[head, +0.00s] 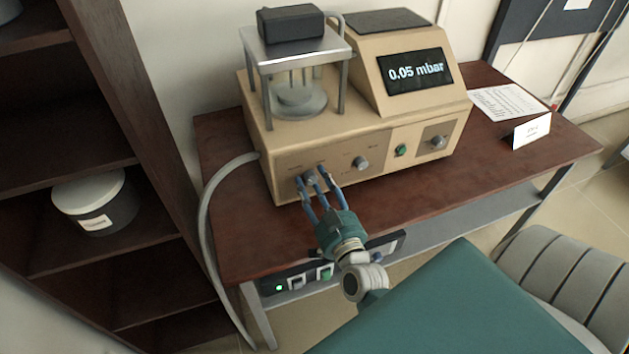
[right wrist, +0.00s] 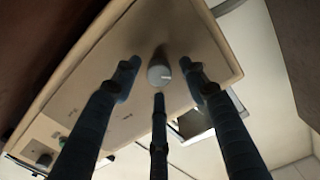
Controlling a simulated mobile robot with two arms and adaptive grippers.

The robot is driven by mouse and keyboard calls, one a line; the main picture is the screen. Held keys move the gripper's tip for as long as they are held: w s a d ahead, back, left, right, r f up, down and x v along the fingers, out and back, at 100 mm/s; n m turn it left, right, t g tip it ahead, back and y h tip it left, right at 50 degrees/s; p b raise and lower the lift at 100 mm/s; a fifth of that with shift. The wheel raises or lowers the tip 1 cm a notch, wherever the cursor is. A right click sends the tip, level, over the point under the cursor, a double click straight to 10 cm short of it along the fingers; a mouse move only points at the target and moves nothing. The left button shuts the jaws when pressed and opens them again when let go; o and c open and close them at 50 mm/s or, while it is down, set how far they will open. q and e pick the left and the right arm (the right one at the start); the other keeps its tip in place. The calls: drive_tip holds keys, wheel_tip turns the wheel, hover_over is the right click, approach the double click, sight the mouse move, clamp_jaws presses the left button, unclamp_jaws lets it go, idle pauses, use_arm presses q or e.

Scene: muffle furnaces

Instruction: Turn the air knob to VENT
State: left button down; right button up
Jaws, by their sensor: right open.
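The beige instrument (head: 330,150) stands on the table, with a display reading 0.05 mbar (head: 416,72). A grey knob (head: 309,177) sits at the left of its front panel, with a light mark on its face. My right gripper (head: 318,182) is open, with its three blue fingers spread at this knob and partly covering it. In the right wrist view the knob (right wrist: 160,74) shows between the fingertips (right wrist: 165,78); contact cannot be told. A second knob (head: 361,163) is to its right. The panel lettering is too small to read, so I cannot tell which is the air knob.
A green button (head: 401,150) and another knob (head: 438,142) are farther right on the panel. A grey hose (head: 207,210) runs down the left side. Dark shelves (head: 120,170) stand at the left.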

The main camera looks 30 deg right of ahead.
use_arm(q)
drive_tip(key=shift+a, duration=0.3)
use_arm(e)
drive_tip(key=shift+w, duration=0.15)
clamp_jaws()
use_arm(q)
drive_tip(key=shift+r, duration=0.15)
use_arm(e)
drive_tip(key=shift+r+m, duration=0.1)
drive_tip(key=shift+m, duration=0.2)
drive_tip(key=shift+m+p, duration=0.35)
drive_tip(key=shift+m, duration=0.55)
drive_tip(key=m, duration=0.3)
drive_tip(key=shift+d+m, duration=0.1)
drive_tip(key=shift+m, duration=0.3)
drive_tip(key=m, duration=0.5)
drive_tip(key=shift+d, duration=0.1)
drive_tip(key=m, duration=0.6)
drive_tip(key=shift+m, duration=0.3)
